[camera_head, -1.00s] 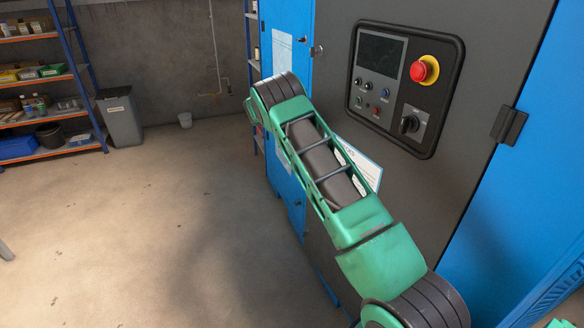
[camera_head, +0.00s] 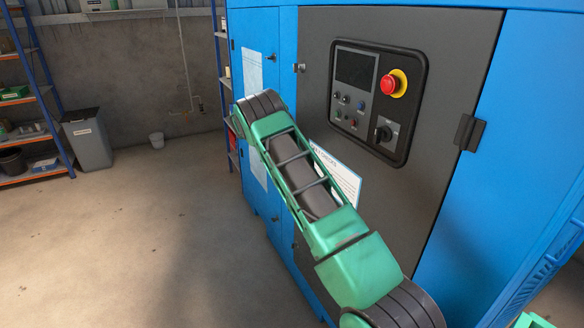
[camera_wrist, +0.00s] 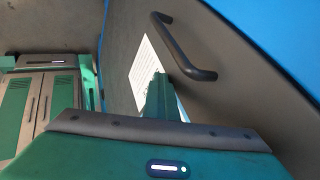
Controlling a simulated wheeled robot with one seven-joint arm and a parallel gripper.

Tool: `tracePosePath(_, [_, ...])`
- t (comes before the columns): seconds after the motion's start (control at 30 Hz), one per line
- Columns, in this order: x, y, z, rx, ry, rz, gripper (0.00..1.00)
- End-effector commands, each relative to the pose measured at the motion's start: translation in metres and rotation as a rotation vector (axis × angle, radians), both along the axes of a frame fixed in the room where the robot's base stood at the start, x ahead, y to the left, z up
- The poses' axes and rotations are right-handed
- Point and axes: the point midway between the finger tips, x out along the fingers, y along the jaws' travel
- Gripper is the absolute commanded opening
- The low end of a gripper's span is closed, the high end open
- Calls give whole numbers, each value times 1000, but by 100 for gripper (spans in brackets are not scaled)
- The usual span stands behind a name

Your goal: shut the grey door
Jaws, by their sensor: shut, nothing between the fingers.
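The grey door (camera_head: 440,60) is a dark panel in a blue cabinet, with a control panel and a hinge (camera_head: 470,133) at its right edge. It looks flush or nearly flush with the blue frame; I cannot tell if a small gap remains. The wrist view shows its dark bar handle (camera_wrist: 182,50) and a white sheet (camera_wrist: 147,60) on its face. My gripper (camera_wrist: 159,80) is shut and empty, in front of the sheet and just left of the handle's lower end. I cannot tell if it touches the door. The head view hides my gripper behind my arm.
The control panel (camera_head: 355,130) carries a red emergency button (camera_head: 393,84) and a rotary switch. Blue cabinet sides flank the door. The floor at left is clear.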

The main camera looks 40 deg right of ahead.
Motion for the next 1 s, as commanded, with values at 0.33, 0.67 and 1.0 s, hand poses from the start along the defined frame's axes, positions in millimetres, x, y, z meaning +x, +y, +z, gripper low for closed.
tracePosePath(0.33, [1,28,1,-7,1,-6,0])
tracePosePath(0.67, [24,53,38,-5,0,-6,0])
tracePosePath(1.0, [42,68,73,-2,1,-9,0])
